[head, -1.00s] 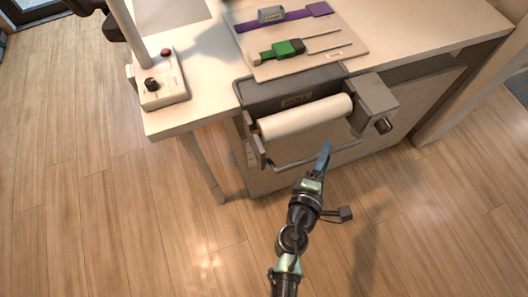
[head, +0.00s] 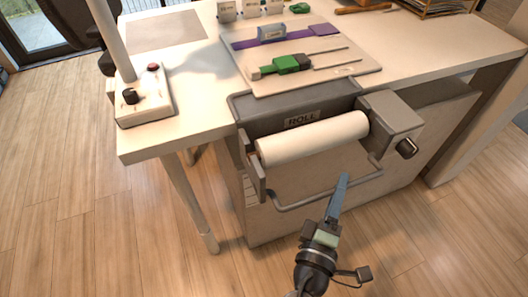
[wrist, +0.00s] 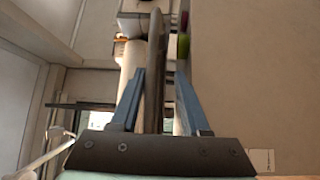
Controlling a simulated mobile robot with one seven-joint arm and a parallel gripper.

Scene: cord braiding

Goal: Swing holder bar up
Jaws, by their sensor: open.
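The holder bar (head: 305,198) is a thin grey U-shaped rod, hanging low in front of the white roll (head: 315,138) of the holder marked ROLL (head: 285,107). My gripper (head: 342,180) is at the right half of the bar's front run, with its blue fingers pointing up at it. In the wrist view my gripper (wrist: 160,78) is open, and a dark grey bar (wrist: 156,50) runs lengthwise between the two blue fingers. I cannot tell if either finger touches it. The fingers hide part of the bar in the head view.
The holder's side box with a dark knob (head: 406,148) stands right of the roll. The table (head: 190,125) above carries a board with a green tool (head: 287,63) and a control box (head: 143,100). A table leg (head: 188,195) stands at left. The wooden floor in front is clear.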

